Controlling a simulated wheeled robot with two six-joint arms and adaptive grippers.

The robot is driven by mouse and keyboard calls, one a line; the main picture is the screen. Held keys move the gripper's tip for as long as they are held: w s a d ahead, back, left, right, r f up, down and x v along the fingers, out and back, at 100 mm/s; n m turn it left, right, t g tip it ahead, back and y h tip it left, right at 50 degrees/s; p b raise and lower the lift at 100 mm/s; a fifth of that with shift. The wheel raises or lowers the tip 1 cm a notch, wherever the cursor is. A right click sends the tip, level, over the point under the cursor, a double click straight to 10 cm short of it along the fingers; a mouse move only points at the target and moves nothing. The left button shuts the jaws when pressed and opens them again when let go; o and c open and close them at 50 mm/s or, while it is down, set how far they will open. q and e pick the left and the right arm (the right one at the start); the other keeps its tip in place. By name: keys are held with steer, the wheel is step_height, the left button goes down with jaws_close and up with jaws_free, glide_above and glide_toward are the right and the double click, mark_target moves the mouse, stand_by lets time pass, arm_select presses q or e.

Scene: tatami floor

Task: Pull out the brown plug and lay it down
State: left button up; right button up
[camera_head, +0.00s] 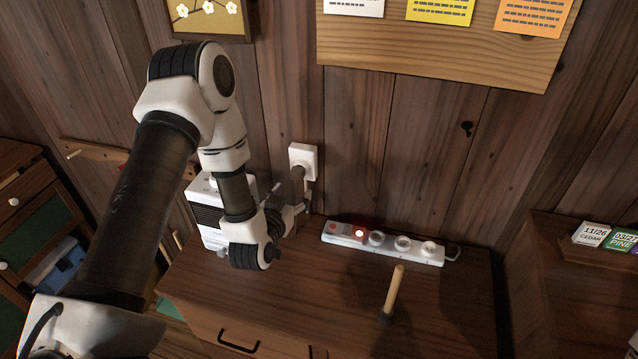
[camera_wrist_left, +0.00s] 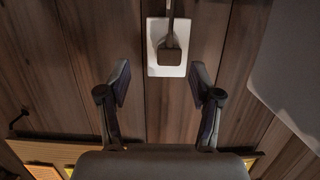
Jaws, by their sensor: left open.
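The brown plug (camera_head: 298,173) sits in a white wall outlet (camera_head: 306,154), with its brown cord hanging below. The wrist view shows the plug (camera_wrist_left: 169,50) against the white outlet plate (camera_wrist_left: 160,69), with the cord running toward the top of the picture. My left gripper (camera_head: 299,208) is near the wall, just below the outlet, and partly hidden by my wrist. In the wrist view its fingers (camera_wrist_left: 158,84) are spread and empty, with the plug beyond and between them, apart from both. My right gripper is not in view.
A white box-shaped device (camera_head: 208,216) stands left of my wrist. A white power strip (camera_head: 338,238) with a red light lies along the back of the wooden cabinet top (camera_head: 330,290). A wooden stick on a dark base (camera_head: 395,290) stands in front of it. The cabinet's front middle is clear.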

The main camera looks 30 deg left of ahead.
mark_target(296, 177)
arm_select(q)
steer(key=shift+w+a+r+p, duration=0.2)
steer(key=shift+a+r, duration=0.15)
steer(key=shift+a, duration=0.15)
steer(key=shift+w+a+r+p, duration=0.1)
steer(key=shift+a+r+p, duration=0.1)
steer(key=shift+a+r, duration=0.25)
steer(key=x, duration=0.4)
steer(key=p+x, duration=0.1)
steer(key=x, duration=0.1)
steer(key=shift+w+d+f, duration=0.1)
steer(key=shift+d+f, duration=0.25)
steer(key=shift+a, duration=0.15)
steer(key=shift+s+a+r, duration=0.1)
steer(key=shift+s+r, duration=0.05)
steer(key=shift+s, duration=0.1)
steer(key=shift+w, duration=0.1)
jaws_close()
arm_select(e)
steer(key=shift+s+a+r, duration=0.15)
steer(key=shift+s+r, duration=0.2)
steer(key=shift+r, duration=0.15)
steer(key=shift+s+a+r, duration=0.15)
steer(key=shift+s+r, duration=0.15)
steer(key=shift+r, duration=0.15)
